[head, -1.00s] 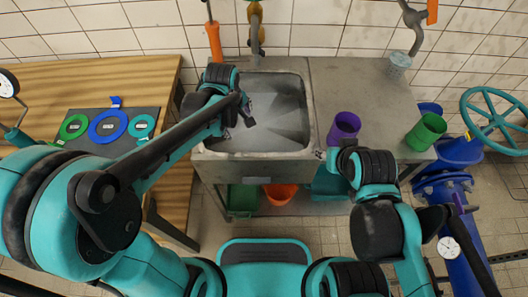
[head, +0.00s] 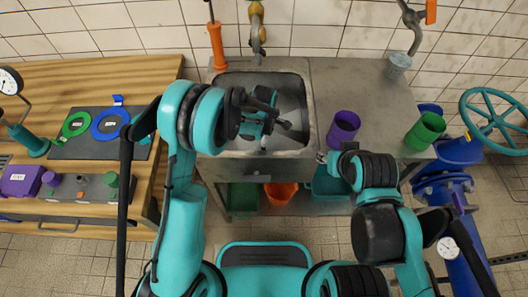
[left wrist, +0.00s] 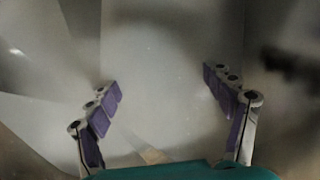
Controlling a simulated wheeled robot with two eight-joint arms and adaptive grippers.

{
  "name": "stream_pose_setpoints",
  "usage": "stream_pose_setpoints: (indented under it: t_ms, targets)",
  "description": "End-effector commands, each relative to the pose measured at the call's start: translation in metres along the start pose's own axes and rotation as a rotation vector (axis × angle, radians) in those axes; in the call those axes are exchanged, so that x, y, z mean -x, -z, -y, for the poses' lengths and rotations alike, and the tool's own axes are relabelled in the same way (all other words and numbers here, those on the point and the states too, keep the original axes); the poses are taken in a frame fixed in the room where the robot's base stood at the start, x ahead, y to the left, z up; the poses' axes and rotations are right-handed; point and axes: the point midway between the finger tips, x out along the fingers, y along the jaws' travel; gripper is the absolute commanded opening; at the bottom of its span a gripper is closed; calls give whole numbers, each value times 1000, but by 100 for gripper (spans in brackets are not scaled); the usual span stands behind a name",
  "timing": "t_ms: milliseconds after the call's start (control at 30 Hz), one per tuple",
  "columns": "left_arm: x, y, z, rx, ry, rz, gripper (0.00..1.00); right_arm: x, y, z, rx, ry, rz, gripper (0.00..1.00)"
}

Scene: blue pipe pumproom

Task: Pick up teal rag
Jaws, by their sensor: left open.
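I cannot clearly make out a teal rag in any view. My left gripper (head: 276,132) is inside the grey metal sink (head: 300,85), with its arm reaching over the sink's left front side. It is open and nothing shows between its fingers. In the left wrist view the open fingers (left wrist: 158,82) face a pale grey, blurred sink surface. A teal edge (left wrist: 190,172) spans the bottom of that view; I cannot tell whether it is my gripper's body or cloth. My right gripper (head: 323,157) is mostly hidden by its wrist near the counter's front edge.
A purple cup (head: 343,126) and a green cup (head: 425,131) stand on the counter right of the sink. A tap (head: 257,35) hangs over the sink's back. Left is a wooden bench (head: 95,77) with rings. Bins sit below, including an orange one (head: 281,193).

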Motion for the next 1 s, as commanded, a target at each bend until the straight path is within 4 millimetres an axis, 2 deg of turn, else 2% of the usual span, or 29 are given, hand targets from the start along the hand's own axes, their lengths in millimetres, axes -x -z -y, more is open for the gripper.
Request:
stream_pose_setpoints:
  t_ms: [33, 167, 400, 433, 600, 633, 900, 1000]
  targets:
    - [-14, 0, 0, 0, 0, 0, 81, -8, -6, 0, 0, 0, 0, 40]
    - [-31, 0, 0, -1, 0, 0, 81, -14, -10, 0, 0, 0, 0, 40]
    - [-33, 0, 1, -1, -1, 0, 81, -14, -10, 0, 0, 0, 0, 40]
    - [-33, 0, 1, -1, -1, 0, 78, -14, -10, 0, 0, 0, 0, 40]
    - [-33, 0, 0, -1, -1, 0, 34, -14, -10, 0, 0, 0, 0, 40]
    - [-33, 0, 0, -1, -1, 0, 28, -14, -10, 0, 0, 0, 0, 40]
    - [-32, 0, 1, -1, 0, 0, 27, -14, -10, 0, 0, 0, 0, 40]
    - [-26, 0, 1, -1, 0, 0, 27, -11, -8, 0, 0, 0, 0, 40]
